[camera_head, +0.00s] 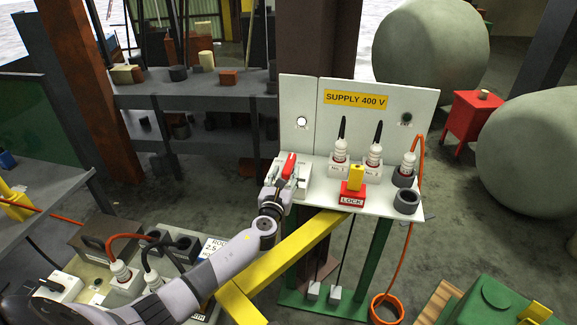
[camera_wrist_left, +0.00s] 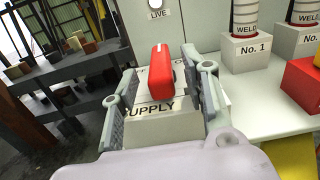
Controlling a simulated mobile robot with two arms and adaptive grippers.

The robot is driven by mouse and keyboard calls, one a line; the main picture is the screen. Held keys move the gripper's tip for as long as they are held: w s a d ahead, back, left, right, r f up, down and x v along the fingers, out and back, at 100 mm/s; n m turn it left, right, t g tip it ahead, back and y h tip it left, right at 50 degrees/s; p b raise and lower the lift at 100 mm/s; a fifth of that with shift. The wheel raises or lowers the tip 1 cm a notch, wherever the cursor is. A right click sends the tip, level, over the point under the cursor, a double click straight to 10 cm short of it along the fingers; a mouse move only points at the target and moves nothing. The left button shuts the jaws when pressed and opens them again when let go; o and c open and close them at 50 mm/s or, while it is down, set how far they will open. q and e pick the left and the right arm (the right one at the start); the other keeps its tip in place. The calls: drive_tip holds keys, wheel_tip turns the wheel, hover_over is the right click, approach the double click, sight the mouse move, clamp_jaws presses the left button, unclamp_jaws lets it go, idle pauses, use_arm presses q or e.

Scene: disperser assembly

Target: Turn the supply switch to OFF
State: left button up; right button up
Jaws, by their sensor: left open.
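In the left wrist view the red handle (camera_wrist_left: 161,72) stands above a plate lettered SUPPLY (camera_wrist_left: 150,110). My left gripper (camera_head: 285,182) is at the switch, with its fingers (camera_wrist_left: 160,85) open on either side of the handle. I see a gap on both sides, so the handle does not look gripped. My right gripper is out of view.
A white lamp (camera_head: 301,122) marked LIVE is on the back panel. Right of the switch stand white connectors (camera_head: 340,153) on numbered blocks and a red LOCK block (camera_head: 352,193) with a yellow top. A yellow beam (camera_head: 300,243) runs below the bench front.

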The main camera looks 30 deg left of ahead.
sight(288, 165)
use_arm(q)
drive_tip(key=shift+x, duration=2.15)
clamp_jaws()
